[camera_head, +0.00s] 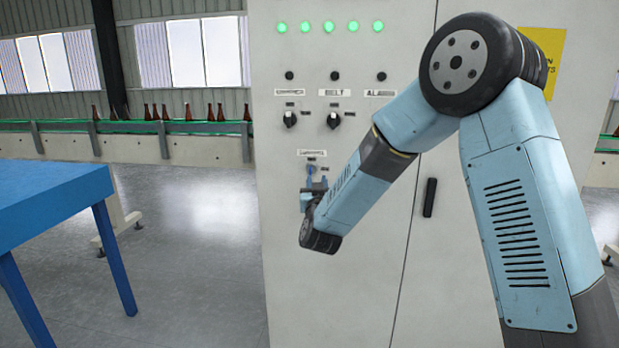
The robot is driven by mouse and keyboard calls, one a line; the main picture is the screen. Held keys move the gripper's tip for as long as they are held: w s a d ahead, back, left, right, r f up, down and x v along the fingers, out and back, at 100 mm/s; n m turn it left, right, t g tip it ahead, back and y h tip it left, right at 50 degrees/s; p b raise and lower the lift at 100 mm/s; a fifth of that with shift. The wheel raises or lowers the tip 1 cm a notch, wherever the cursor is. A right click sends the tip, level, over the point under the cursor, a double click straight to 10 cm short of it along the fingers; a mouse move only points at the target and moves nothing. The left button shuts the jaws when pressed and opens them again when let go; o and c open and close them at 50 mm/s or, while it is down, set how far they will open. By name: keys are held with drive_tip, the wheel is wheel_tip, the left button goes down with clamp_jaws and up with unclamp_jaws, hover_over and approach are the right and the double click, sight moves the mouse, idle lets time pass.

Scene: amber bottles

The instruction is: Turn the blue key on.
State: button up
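The blue key (310,171) is on the front of the pale grey control cabinet (390,250), below a small label plate. Only a small upper part of it shows. My gripper (312,186) is at the key, just below and in front of it, with my wrist bent up from below. The fingers are small and partly hidden, so I cannot tell whether they touch or hold the key. The key's exact angle is also hard to see.
Two black rotary switches (290,119) (334,120) sit above the key, under several lit green lamps (329,27). A black door handle (429,197) is to the right. A blue table (50,195) stands at left. Brown bottles (188,111) line a conveyor behind.

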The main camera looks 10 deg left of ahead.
sight(311, 171)
drive_tip(key=s+a+f+m+t+h, duration=0.2)
drive_tip(key=s+a+f+h, duration=0.15)
drive_tip(key=f, duration=0.35)
drive_tip(key=x, duration=1.4)
drive_tip(key=shift+w+r, duration=0.2)
drive_tip(key=shift+r, duration=0.1)
clamp_jaws()
drive_tip(key=shift+a, duration=0.1)
